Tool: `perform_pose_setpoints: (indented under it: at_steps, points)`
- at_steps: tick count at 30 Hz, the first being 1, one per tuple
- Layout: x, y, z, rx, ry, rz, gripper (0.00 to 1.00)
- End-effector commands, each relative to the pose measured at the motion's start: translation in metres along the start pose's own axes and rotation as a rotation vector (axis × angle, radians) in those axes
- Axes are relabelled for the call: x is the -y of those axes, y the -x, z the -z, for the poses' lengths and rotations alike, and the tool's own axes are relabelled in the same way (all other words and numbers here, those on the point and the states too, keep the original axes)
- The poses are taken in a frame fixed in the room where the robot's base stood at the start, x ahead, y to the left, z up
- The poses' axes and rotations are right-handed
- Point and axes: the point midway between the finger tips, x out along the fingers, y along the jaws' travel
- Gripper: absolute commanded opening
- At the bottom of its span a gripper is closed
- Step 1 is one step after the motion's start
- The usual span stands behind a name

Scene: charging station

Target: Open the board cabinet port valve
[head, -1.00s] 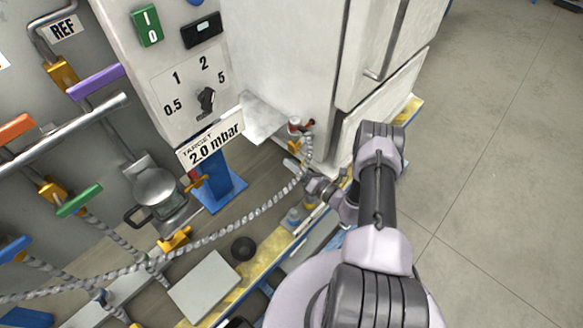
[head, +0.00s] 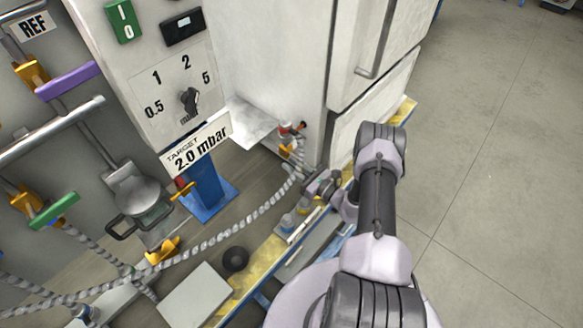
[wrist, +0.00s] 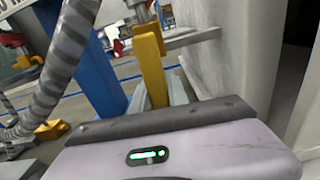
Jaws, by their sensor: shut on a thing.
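The port valve (head: 284,130) sits low on the side of the white cabinet (head: 275,60), by a small shelf-like plate, with red and orange parts and a grey braided hose beside it. In the wrist view a yellow lever (wrist: 151,68) stands upright between the two grey fingers of my gripper (wrist: 162,90), which is shut on it. In the head view my gripper (head: 308,183) is low beside the cabinet, just right of the hose. Its fingertips and the lever's lower part are hard to make out there.
The braided hose (head: 245,222) runs from the port across the bench to the left. A blue post (head: 207,190) stands under the "TARGET 2.0 mbar" sign (head: 197,145). A black ball (head: 235,258) and a grey plate (head: 196,296) lie in front. Open floor (head: 490,150) is at right.

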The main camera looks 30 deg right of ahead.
Motion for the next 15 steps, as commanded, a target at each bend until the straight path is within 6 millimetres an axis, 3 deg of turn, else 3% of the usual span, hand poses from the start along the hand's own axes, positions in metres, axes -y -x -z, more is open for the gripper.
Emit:
perform_pose_setpoints:
  at_steps: [15]
  points:
    - [0.0039,0.0,-0.001,0.001,0.064,0.002,0.0]
